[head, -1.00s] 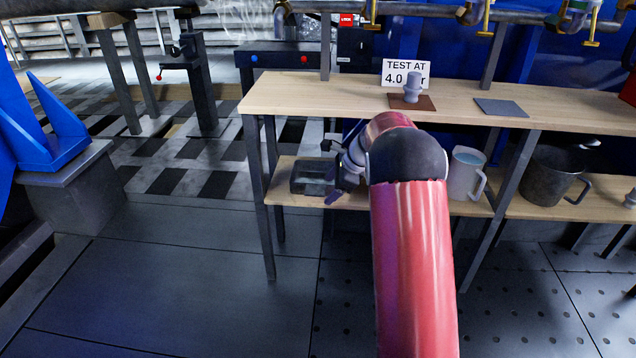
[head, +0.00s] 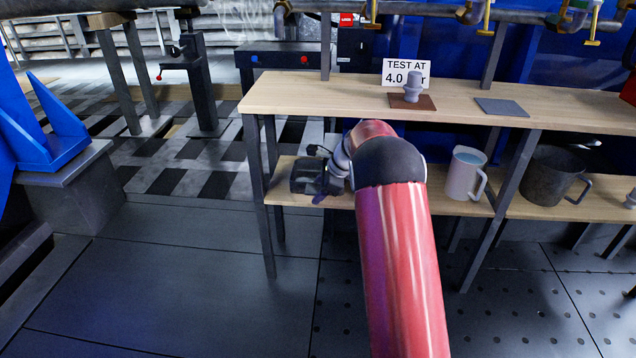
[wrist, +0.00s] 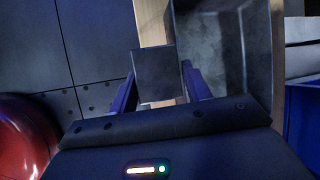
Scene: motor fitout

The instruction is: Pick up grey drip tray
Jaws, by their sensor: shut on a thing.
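The grey drip tray (head: 303,172) is a dark, shallow box at the left end of the lower wooden shelf, partly hidden by my gripper. My gripper (head: 320,188) is at its right front side, low over the shelf. In the wrist view a flat grey part of the tray (wrist: 158,76) stands between the two dark blue fingers, and the fingers are shut on it. The hollow inside of the tray (wrist: 222,45) shows beyond, to the right. The tray appears to be still at shelf height; I cannot tell whether it touches the shelf.
The lower shelf (head: 345,201) also holds a white jug (head: 464,176) and a dark metal pot (head: 548,176) further right. The bench top (head: 340,98) lies above, with a sign (head: 406,68) and a grey fitting (head: 412,88). Table legs stand near the tray; open floor lies in front.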

